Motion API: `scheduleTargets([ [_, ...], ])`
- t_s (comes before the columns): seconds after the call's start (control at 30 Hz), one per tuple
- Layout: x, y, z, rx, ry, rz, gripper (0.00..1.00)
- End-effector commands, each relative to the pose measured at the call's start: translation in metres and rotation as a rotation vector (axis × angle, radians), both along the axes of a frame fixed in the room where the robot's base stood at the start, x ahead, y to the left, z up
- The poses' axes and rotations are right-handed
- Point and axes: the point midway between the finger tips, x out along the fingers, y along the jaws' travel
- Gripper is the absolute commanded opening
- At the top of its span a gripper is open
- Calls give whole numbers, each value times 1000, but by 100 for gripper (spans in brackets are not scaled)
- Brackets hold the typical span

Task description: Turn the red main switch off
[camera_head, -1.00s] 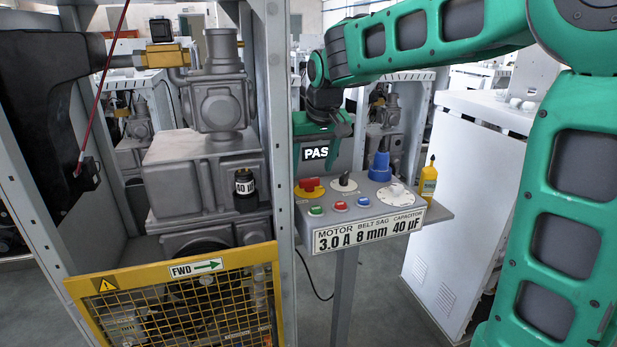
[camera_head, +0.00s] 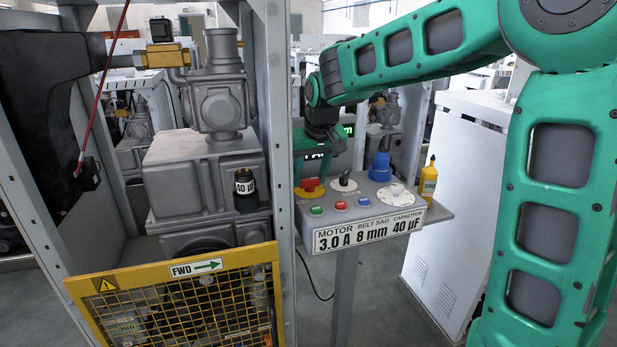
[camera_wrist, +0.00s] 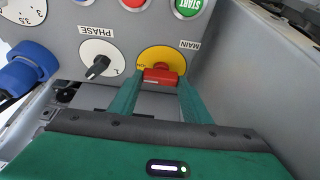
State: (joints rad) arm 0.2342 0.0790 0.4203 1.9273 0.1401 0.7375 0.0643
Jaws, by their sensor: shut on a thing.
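The red main switch (camera_wrist: 161,77) sits on a round yellow plate (camera_wrist: 163,56) marked MAIN, with small lettering at its left edge. In the wrist view the red handle lies crosswise between the two green fingertips of my gripper (camera_wrist: 160,80), which is shut on it. In the head view the red switch (camera_head: 310,184) is at the panel's back left corner, with my gripper (camera_head: 312,172) reaching down to it from behind. Part of the handle is hidden by the fingers.
A black PHASE knob (camera_wrist: 98,66) on a white dial is beside the switch. Green, red and blue buttons (camera_head: 340,205) line the panel front. A blue plug (camera_head: 380,165) and yellow bottle (camera_head: 428,182) stand right. A metal frame post (camera_head: 277,150) rises close left.

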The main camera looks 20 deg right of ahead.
Motion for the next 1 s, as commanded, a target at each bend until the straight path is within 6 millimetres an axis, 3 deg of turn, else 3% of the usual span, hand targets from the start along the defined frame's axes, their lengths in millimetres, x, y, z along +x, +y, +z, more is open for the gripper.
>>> scheduleTargets([
  [0.37, 0, 1, 0, 2, -1, 110, 21],
  [1.0, 2, -3, 0, 3, -2, 683, 21],
])
